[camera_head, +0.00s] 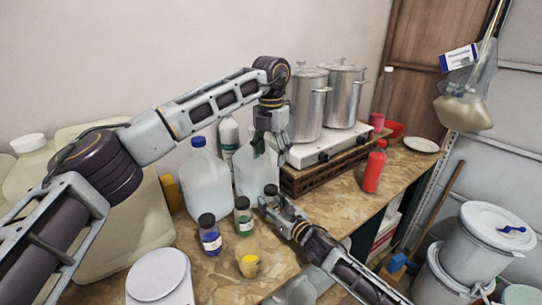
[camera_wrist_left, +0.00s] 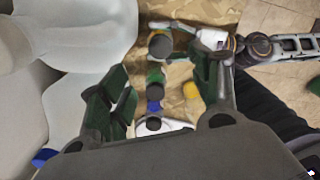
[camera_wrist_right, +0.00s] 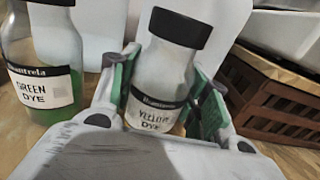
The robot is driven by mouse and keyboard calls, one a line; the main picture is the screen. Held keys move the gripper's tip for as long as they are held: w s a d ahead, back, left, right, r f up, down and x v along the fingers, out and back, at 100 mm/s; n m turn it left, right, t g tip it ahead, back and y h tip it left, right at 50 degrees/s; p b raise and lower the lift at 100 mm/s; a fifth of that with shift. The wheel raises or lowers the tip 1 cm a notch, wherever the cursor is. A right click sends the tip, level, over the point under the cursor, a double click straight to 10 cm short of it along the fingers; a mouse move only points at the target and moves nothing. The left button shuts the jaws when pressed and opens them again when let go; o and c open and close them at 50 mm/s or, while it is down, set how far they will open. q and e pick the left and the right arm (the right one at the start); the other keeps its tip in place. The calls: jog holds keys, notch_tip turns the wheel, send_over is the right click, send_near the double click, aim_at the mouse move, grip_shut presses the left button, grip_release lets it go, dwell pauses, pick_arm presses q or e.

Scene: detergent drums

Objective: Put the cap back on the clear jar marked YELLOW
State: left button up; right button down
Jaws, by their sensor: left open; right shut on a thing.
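The clear jar marked YELLOW DYE (camera_wrist_right: 163,75) stands upright between the fingers of my right gripper (camera_head: 277,206), which is shut on it. Its black cap (camera_wrist_right: 180,27) sits on its mouth; I cannot tell whether it is screwed tight. The cap also shows in the head view (camera_head: 271,189) and, from above, in the left wrist view (camera_wrist_left: 161,46). My left gripper (camera_head: 271,150) is open and empty, pointing down above the capped jar, apart from it. The jar looks nearly empty inside.
A green dye jar (camera_head: 243,217) and a blue dye jar (camera_head: 209,236), both black-capped, stand beside the held jar. A small cup of yellow liquid (camera_head: 249,264) is in front. Large jugs (camera_head: 205,183) stand behind. A stove with steel pots (camera_head: 307,100) is at the back right.

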jog(key=c, duration=0.6)
grip_release()
jog(key=shift+c, duration=0.2)
jog(key=shift+s, duration=0.1)
jog(key=shift+v, duration=5.85)
jog(key=shift+d, duration=0.1)
